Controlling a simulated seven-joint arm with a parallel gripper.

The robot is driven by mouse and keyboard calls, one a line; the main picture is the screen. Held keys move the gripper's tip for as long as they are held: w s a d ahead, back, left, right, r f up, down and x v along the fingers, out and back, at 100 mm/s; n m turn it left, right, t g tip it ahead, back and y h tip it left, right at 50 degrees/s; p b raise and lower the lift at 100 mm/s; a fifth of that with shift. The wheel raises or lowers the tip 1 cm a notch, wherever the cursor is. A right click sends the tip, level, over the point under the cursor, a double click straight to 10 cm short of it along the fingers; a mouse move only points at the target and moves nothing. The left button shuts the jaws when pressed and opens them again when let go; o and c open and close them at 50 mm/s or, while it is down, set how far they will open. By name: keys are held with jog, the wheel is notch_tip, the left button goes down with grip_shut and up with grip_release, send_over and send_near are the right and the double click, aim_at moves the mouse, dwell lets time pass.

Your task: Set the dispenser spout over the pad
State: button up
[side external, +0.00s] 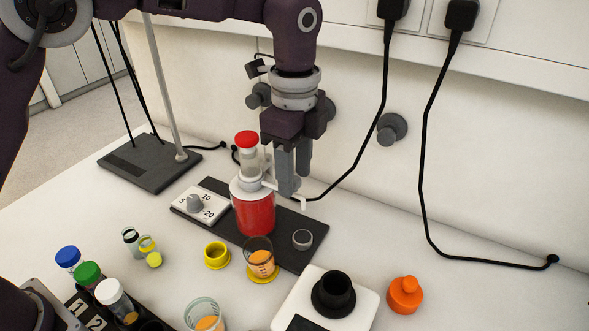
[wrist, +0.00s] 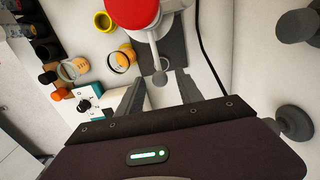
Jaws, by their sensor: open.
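The dispenser (side external: 254,214) is a red bottle with a white collar and a clear, red-capped top, upright on a dark base plate (side external: 314,230). Its white spout (side external: 302,201) sticks out to the right and bends down at the tip. In the wrist view the spout (wrist: 153,45) reaches from under the red cap (wrist: 132,10) toward my fingers. A small grey round disc, possibly the pad (side external: 302,239), lies on the plate's right part. My gripper (side external: 290,188) is open and empty, pointing down behind the spout; it also shows in the wrist view (wrist: 158,92). Contact with the spout cannot be told.
A white device with a black cup (side external: 333,296) and an orange knob (side external: 404,296) are front right. Cables hang behind.

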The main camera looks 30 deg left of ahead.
grip_shut()
dwell(1.4)
